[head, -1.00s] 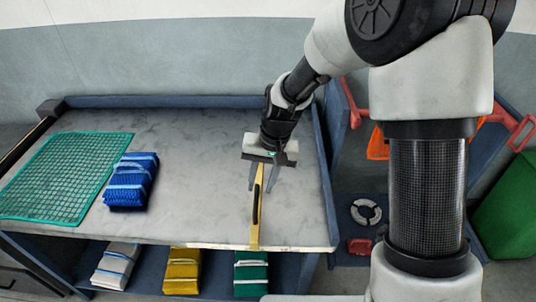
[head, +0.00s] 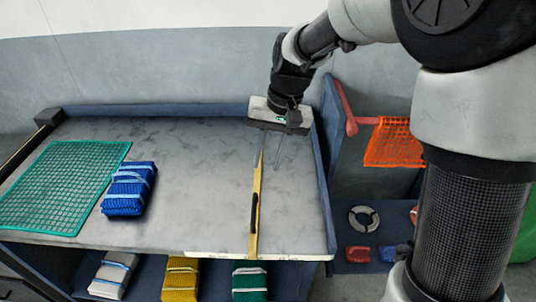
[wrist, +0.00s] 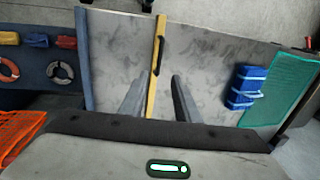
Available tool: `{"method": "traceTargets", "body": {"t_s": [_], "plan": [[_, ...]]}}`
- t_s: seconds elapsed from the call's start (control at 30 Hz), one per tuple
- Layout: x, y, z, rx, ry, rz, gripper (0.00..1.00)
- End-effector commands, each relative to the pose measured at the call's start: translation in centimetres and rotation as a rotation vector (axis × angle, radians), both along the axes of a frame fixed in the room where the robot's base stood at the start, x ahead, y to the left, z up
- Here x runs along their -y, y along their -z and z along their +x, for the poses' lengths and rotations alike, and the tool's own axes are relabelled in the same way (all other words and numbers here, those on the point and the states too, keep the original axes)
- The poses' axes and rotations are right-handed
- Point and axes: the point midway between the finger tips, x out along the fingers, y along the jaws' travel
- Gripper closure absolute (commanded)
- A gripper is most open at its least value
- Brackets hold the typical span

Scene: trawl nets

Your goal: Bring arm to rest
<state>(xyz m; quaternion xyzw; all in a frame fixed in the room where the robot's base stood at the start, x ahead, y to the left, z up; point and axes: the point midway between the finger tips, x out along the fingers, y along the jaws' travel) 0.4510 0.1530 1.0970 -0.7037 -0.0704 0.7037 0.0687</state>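My gripper (head: 270,148) is over the back right part of the grey table (head: 195,215), near the far end of a yellow bar (head: 255,215) with a dark handle. In the wrist view my gripper (wrist: 155,88) has its two fingers spread apart with nothing held between them. The yellow bar (wrist: 157,65) also shows there, lying on the table beyond the fingers. A blue folded net bundle (head: 129,189) and a green net sheet (head: 62,185) lie on the table's left side.
White (head: 113,273), yellow (head: 181,279) and green (head: 250,281) bundles lie on the shelf below. An orange net (head: 394,143) hangs from a red bar at right. A grey ring (head: 364,219) and a red block (head: 357,254) are below it. The table's middle is clear.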

Motion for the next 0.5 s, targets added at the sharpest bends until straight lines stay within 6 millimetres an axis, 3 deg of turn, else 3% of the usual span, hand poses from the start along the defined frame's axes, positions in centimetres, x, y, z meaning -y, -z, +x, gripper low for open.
{"method": "traceTargets", "body": {"t_s": [0.17,0.27,0.37,0.5], "plan": [[0.0,-0.1,0.0,0.002,-0.001,-0.001,0.71],[0.7,-1.3,-0.4,0.023,-0.001,-0.010,0.71],[2.5,-4.2,-1.8,0.078,0.001,-0.035,0.71],[6.5,-9.3,-5.4,0.190,0.010,-0.086,0.71]]}}
